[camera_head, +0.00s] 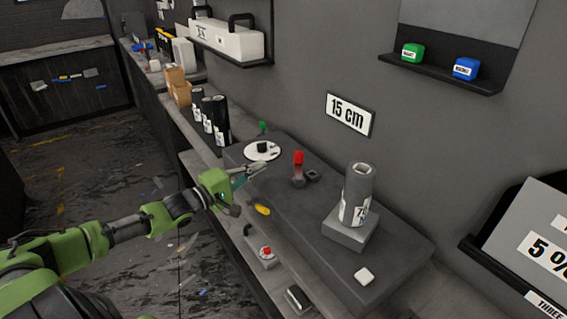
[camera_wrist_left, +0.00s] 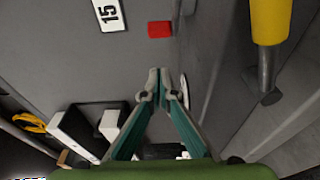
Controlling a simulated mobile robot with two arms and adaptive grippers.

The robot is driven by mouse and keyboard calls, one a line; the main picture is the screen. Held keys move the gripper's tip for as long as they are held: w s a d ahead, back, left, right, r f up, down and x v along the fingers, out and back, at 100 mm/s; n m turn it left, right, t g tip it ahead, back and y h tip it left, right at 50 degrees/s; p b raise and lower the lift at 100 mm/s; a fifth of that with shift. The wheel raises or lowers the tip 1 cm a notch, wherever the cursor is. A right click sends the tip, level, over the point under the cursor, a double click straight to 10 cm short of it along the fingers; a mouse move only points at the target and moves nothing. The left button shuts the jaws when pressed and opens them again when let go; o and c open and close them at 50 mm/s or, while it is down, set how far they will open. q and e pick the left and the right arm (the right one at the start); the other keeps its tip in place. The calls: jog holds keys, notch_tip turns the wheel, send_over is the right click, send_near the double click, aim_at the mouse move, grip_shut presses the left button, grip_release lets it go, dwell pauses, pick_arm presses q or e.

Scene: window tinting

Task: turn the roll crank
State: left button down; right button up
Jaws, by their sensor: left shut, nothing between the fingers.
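A yellow handle (camera_head: 262,209), which looks like the crank's grip, sits at the front edge of the grey bench. In the left wrist view the yellow handle (camera_wrist_left: 270,20) stands large at the upper right, on a dark metal piece. My left gripper (camera_head: 262,167) is shut and empty, over the near edge of the bench, farther along it than the yellow handle and apart from it. Its fingertips (camera_wrist_left: 159,76) meet in the left wrist view. A dark roll (camera_head: 358,186) with a white label stands upright on a grey block. My right gripper is not in view.
A red-topped piece (camera_head: 298,158) stands on the bench just right of my left gripper. A white disc (camera_head: 262,151) with a dark knob lies behind the fingertips. Several dark rolls (camera_head: 220,120) stand farther back.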

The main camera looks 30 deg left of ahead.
aim_at(299, 168)
pick_arm(q)
jog(key=x, duration=0.5)
jog(key=shift+w+d+r+p, duration=0.1)
jog(key=shift+w+d+p, duration=0.2)
jog(key=shift+d, duration=0.25)
jog(key=shift+w+d+p, duration=0.2)
jog(key=shift+w+d, duration=0.1)
jog(key=shift+d, duration=0.25)
jog(key=shift+w+d, duration=0.35)
jog(key=shift+d, duration=0.3)
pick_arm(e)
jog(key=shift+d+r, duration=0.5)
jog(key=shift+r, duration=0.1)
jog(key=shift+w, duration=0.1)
pick_arm(q)
jog(key=shift+w+d, duration=0.1)
jog(key=shift+w, duration=0.7)
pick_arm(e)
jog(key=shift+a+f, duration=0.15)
pick_arm(q)
jog(key=shift+d, duration=0.1)
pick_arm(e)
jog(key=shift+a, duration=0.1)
